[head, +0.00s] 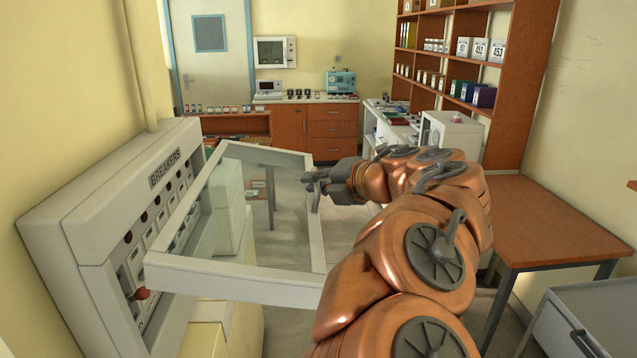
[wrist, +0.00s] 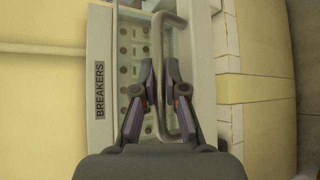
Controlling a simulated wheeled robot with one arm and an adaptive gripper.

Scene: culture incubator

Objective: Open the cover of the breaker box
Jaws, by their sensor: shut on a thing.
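The breaker box (head: 72,212) is a pale grey case labelled BREAKERS at the left of the head view. Its cover (head: 235,284), a pale frame with a clear pane, stands swung out from the box toward the right. My gripper (head: 311,181) is at the cover's outer edge, shut on the metal handle (head: 316,198). In the wrist view my gripper (wrist: 160,72) has its two fingers on either side of the handle bar (wrist: 158,38). The breaker box (wrist: 98,50) lies behind, with rows of dark switches partly hidden by the fingers.
A brown table (head: 565,225) and a grey cabinet (head: 590,315) stand at the right. Tall wooden shelves (head: 535,70) are on the right wall. Low brown cabinets (head: 300,122) and a door (head: 208,75) are at the back. Some floor shows through the pane.

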